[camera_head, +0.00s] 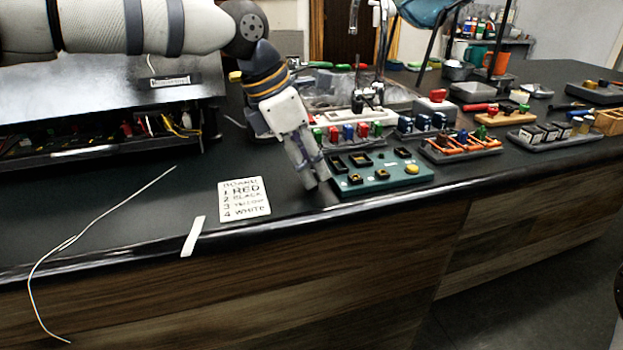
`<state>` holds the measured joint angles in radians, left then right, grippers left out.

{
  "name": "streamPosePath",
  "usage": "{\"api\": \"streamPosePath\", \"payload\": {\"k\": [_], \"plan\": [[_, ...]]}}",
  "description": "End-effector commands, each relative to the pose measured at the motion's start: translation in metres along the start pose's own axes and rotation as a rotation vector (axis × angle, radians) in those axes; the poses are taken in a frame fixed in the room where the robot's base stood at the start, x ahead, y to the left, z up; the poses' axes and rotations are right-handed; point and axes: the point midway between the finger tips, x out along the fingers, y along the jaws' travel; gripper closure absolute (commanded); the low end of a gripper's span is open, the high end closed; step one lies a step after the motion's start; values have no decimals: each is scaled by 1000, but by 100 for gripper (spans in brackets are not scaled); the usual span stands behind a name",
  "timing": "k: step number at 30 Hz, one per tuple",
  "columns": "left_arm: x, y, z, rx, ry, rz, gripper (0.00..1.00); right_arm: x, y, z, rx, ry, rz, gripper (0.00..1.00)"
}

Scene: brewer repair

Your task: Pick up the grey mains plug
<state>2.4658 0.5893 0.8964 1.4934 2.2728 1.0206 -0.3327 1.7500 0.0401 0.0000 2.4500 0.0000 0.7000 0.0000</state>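I cannot make out a grey mains plug for certain in the head view. My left gripper (317,181) comes down from the upper left and points at the worktop beside the left edge of the teal board (375,180). Its two fingers look close together. I cannot tell whether they are shut or whether something small and grey is between them. A thin pale cable (105,217) lies on the worktop at left and hangs over the front edge. My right gripper is not in view.
A card with a handwritten colour list (245,199) and a white strip (193,236) lie near the front edge. An open machine drawer (90,152) is at left. Trays of coloured parts (460,147) crowd the right. The left front worktop is mostly clear.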

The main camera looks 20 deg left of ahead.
Motion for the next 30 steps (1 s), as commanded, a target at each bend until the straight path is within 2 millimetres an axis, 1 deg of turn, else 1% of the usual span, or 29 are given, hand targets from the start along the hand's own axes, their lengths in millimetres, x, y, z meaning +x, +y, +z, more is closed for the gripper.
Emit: {"api": "streamPosePath", "payload": {"k": [1,2,11,14,17,20,21,24,27,28,30], "plan": [[0,0,0,0,0,-1,98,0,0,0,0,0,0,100],[0,0,0,0,0,-1,100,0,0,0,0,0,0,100],[-2,0,1,0,-1,0,100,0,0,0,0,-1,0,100],[-10,0,5,0,-2,0,100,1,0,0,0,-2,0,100],[-29,1,13,0,-4,2,100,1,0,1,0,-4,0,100],[-61,-20,16,6,-8,7,100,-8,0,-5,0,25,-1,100],[-75,-29,17,8,-10,9,100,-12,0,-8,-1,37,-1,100],[-105,-53,18,9,-10,11,100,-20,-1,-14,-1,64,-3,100],[-122,-84,11,10,-9,12,100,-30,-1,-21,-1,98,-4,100],[-126,-91,9,9,-9,12,100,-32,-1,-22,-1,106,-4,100],[-130,-104,5,6,-5,5,100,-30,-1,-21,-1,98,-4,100]]}}
